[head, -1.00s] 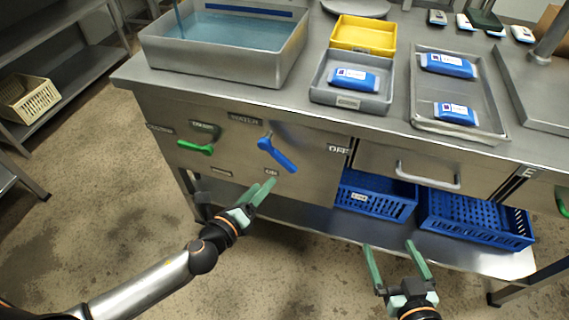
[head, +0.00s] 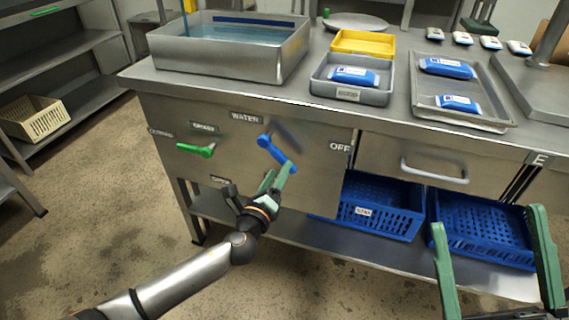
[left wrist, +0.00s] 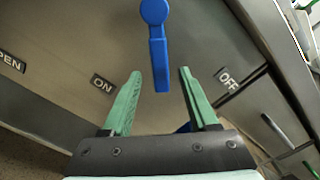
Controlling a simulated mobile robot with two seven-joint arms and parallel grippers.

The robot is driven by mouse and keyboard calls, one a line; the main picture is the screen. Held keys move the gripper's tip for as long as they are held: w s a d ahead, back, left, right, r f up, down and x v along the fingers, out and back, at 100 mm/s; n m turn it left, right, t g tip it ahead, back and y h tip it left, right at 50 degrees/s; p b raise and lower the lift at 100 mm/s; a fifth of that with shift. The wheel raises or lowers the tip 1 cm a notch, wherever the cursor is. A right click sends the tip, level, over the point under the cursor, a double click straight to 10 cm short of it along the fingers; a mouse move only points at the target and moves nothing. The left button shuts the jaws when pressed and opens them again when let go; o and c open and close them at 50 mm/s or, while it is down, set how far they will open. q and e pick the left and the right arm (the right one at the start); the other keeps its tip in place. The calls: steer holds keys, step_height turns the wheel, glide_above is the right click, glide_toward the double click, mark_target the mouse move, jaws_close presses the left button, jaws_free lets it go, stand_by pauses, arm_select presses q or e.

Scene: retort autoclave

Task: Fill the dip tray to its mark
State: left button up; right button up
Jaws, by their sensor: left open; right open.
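The dip tray (head: 280,62) is a large steel basin at the back left of the bench, holding blue water (head: 235,33). A thin bluish stream (head: 185,18) comes down at its left. A blue band shows along its inner back wall, above the water. The blue water lever (head: 275,150) under the WATER label points down-right, between the ON and OFF labels. My left gripper (head: 278,178) is open at the lever's lower end. In the left wrist view the lever end (left wrist: 160,78) appears between the spread fingers; contact is unclear. My right gripper (head: 488,220) is open and empty, low at right.
A green lever (head: 197,149) sits left of the blue one. A grey tray (head: 349,95), a yellow tray (head: 363,42) and a steel tray (head: 462,119) stand on the bench. A drawer handle (head: 433,172) projects at right. Blue crates (head: 380,213) sit on the lower shelf.

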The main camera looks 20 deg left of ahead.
mark_target(284, 161)
arm_select(q)
steer(key=shift+w+d+b, duration=0.1)
steer(key=shift+w+b, duration=0.45)
steer(key=shift+w, duration=2.1)
steer(key=shift+c, duration=0.2)
jaws_close()
